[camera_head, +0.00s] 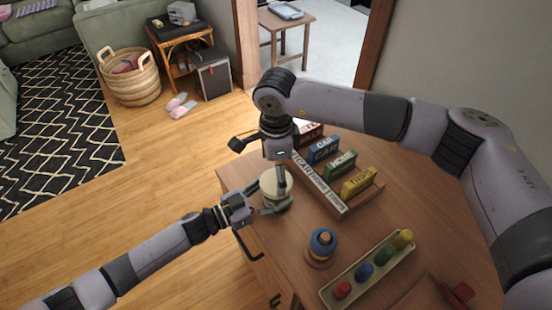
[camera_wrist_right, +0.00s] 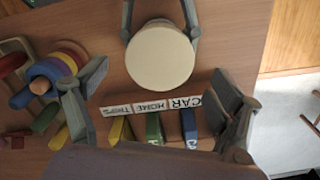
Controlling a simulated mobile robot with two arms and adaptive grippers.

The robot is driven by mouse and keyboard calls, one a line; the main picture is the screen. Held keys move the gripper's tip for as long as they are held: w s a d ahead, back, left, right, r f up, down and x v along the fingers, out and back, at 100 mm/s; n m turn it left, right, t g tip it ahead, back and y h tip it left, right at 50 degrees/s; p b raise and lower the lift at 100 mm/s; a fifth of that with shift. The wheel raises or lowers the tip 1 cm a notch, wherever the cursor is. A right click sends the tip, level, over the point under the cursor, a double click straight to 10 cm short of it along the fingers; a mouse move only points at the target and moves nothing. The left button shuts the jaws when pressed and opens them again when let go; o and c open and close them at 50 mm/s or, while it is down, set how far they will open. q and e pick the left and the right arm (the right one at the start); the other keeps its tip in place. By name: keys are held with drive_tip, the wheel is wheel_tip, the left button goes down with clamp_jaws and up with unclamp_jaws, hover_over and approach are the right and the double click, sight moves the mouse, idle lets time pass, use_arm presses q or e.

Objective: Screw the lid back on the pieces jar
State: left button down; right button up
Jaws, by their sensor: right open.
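The pieces jar (camera_head: 278,204) stands upright near the table's left edge, its body mostly hidden. A round cream lid (camera_wrist_right: 160,56) covers its top in the right wrist view and shows in the head view (camera_head: 268,184). I cannot tell how tightly it sits. My left gripper (camera_head: 266,205) comes in from the left, its fingers closed against both sides of the jar below the lid. My right gripper (camera_head: 277,178) is above the jar, pointing down. Its fingers are wide apart and empty in the right wrist view, with the lid ahead of the gap.
A rack (camera_head: 325,188) with coloured blocks labelled CAR, HOME and TRIPS stands right of the jar. A ring stacker (camera_head: 322,243) and a tray (camera_head: 328,294) with several coloured pegs are nearer on the table (camera_head: 290,250). A basket (camera_head: 131,80) stands on the floor.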

drive_tip(key=shift+f, duration=1.8)
drive_tip(key=shift+c, duration=0.3)
drive_tip(key=c, duration=1.2)
drive_tip(key=o, duration=1.3)
wheel_tip(320, 180, up, 12)
drive_tip(key=shift+r, duration=0.1)
